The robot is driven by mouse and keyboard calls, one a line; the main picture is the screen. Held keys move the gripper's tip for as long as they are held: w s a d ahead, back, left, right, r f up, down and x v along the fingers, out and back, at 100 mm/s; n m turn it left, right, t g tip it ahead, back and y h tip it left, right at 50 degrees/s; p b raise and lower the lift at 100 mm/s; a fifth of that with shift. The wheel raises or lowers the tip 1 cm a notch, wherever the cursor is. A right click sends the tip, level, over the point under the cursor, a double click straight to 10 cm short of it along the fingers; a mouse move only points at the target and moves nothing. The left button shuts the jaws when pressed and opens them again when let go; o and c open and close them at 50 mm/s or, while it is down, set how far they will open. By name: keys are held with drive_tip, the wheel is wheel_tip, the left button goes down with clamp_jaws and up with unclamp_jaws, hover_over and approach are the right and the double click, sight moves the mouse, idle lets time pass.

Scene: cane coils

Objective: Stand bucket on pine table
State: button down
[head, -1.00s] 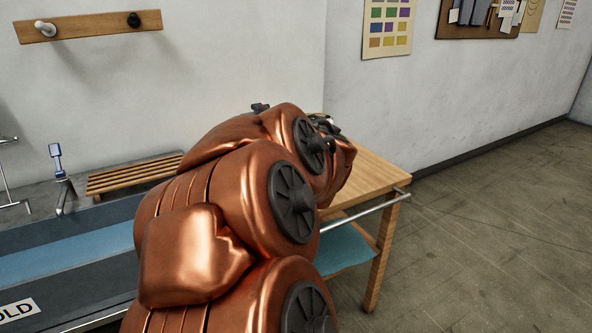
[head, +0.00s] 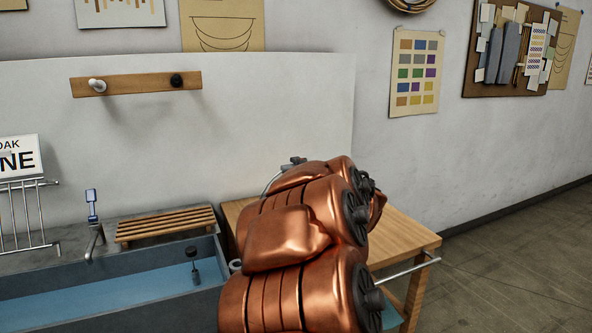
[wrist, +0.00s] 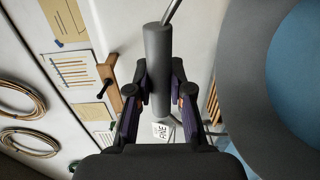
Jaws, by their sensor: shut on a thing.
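In the wrist view my gripper (wrist: 160,78) is shut on the grey cylindrical grip of the bucket's handle (wrist: 157,45), with a thin metal wire leaving its top end. A large grey round rim with blue inside, which looks like the bucket (wrist: 238,75), fills the right side of that view. In the head view the pine table (head: 412,237) stands against the wall, right of the basin. My copper-coloured arm covers much of its top. My gripper and the bucket are hidden behind the arm there, so the bucket's height over the table cannot be told.
A long grey basin (head: 75,288) with blue inside lies left of the table. A wooden slatted rack (head: 165,226) and a tap (head: 93,225) are behind it. A metal rail (head: 408,270) runs along the table's side. The table top's right part looks bare.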

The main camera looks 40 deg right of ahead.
drive_tip(key=w+d+p, duration=0.1)
drive_tip(key=w+d, duration=0.3)
drive_tip(key=d, duration=0.2)
drive_tip(key=shift+w, duration=0.2)
drive_tip(key=shift+d+f, duration=0.1)
drive_tip(key=shift+f, duration=1.7)
drive_tip(key=c, duration=1.1)
unclamp_jaws()
drive_tip(key=shift+f, duration=0.3)
drive_tip(key=shift+o, duration=0.2)
drive_tip(key=shift+s+r, duration=0.1)
drive_tip(key=shift+r, duration=0.05)
drive_tip(key=b+v, duration=0.1)
drive_tip(key=v, duration=1.1)
